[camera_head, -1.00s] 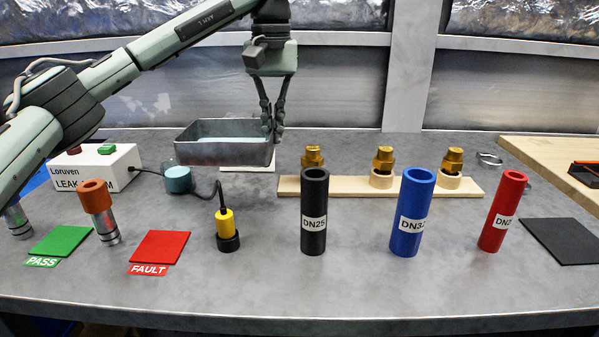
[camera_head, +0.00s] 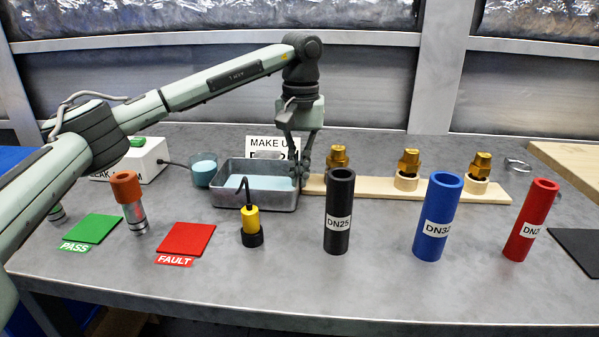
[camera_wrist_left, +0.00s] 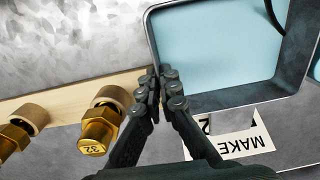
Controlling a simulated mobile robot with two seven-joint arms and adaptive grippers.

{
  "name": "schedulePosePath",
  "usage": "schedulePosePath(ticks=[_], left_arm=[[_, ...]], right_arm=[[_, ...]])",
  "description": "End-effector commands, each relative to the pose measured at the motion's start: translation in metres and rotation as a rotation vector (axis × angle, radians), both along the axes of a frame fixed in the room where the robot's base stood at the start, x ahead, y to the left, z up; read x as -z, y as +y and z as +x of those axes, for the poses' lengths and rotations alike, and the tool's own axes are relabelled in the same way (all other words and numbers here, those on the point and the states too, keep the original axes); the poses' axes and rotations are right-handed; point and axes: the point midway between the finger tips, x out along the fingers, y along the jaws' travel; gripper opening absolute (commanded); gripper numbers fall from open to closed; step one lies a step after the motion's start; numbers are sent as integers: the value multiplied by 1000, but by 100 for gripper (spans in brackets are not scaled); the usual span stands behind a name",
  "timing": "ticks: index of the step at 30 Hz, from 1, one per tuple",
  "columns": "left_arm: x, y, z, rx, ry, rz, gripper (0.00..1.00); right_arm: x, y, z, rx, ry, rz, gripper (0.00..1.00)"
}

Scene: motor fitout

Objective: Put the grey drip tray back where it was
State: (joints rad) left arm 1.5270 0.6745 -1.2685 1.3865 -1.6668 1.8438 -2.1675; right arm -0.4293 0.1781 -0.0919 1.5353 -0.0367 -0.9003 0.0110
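The grey drip tray (camera_head: 228,199) is a rectangular metal pan with a pale blue inside. It is level, at the left end of the wooden strip and behind the yellow-and-black probe (camera_head: 250,224). Whether its base touches the bench cannot be told. My left gripper (camera_head: 305,180) is at the tray's right end with its fingers pointing down. In the left wrist view the fingers (camera_wrist_left: 163,82) are closed together at the tray's wall (camera_wrist_left: 153,42), appearing to pinch it; the contact is partly hidden. My right gripper is not in view.
A "MAKE UP" card (camera_head: 272,143) stands behind the tray. A cup of blue liquid (camera_head: 203,170) is close on its left. The wooden strip (camera_head: 380,188) with brass fittings is on its right. Black (camera_head: 339,215), blue (camera_head: 437,220) and red (camera_head: 530,222) tubes stand in front.

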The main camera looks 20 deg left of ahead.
Motion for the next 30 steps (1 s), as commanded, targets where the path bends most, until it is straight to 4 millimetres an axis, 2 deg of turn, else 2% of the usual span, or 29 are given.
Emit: schedulePosePath(ticks=[2,3,8,19,24,30], left_arm=[[2,0,0,0,0,0,0],[1,0,0,0,0,0,7],[1,0,0,0,0,0,26],[-4,0,0,0,-2,0,26],[-32,-1,1,0,-5,-2,26],[-77,-2,1,0,-3,-1,26]], right_arm=[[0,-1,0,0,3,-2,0],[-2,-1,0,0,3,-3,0],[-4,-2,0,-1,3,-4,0],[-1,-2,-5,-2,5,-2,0],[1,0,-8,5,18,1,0],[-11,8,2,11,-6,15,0]])
